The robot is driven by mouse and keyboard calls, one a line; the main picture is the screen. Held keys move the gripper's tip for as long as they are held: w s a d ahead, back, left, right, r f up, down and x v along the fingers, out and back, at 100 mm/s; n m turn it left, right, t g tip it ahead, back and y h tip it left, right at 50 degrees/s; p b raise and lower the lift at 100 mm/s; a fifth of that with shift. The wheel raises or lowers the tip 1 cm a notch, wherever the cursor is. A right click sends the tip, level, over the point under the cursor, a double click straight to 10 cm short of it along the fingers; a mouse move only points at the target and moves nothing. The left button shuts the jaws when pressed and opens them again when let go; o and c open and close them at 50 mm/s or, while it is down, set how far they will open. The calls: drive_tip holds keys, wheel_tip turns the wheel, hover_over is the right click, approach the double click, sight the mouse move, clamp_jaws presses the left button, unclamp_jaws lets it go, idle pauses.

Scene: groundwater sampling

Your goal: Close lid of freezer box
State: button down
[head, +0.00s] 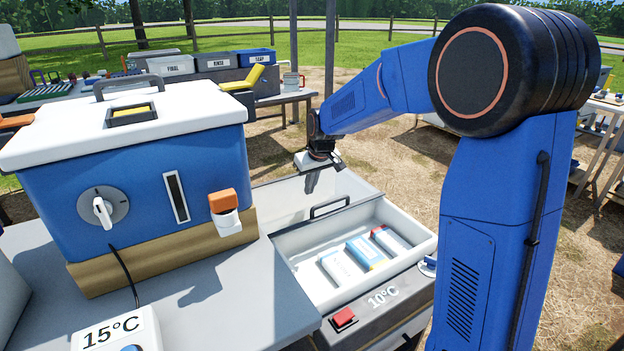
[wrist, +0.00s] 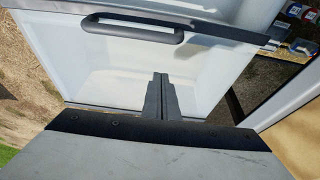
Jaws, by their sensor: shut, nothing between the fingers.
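The freezer box (head: 425,243) stands open at the lower centre of the head view, marked 10°C on its dark front. Its white inside holds several small packs (head: 366,252). The pale lid (head: 275,200) is open behind the cavity, and a dark bar handle (head: 330,207) shows there. In the wrist view a white panel, seemingly the lid (wrist: 100,62), carries the dark handle (wrist: 130,28). My gripper (head: 311,184) is shut and empty, pointing down over the lid side; its fingers also show in the wrist view (wrist: 161,95). I cannot tell whether they touch the panel.
A blue cooler with a white top (head: 140,180) stands on the grey table left of the freezer box. A red button (head: 343,318) is on the box front. A 15°C unit (head: 115,332) sits at lower left. Labelled bins (head: 215,60) stand on the table behind.

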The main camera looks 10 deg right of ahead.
sight(316, 215)
drive_tip(key=shift+s+d+f, duration=0.3)
drive_tip(key=shift+s+f, duration=0.45)
drive_tip(key=shift+f, duration=0.05)
drive_tip(key=shift+s+d+f, duration=0.1)
drive_tip(key=shift+s+d, duration=0.05)
drive_tip(key=shift+s, duration=0.35)
drive_tip(key=shift+s+d+f, duration=0.1)
drive_tip(key=shift+s, duration=0.35)
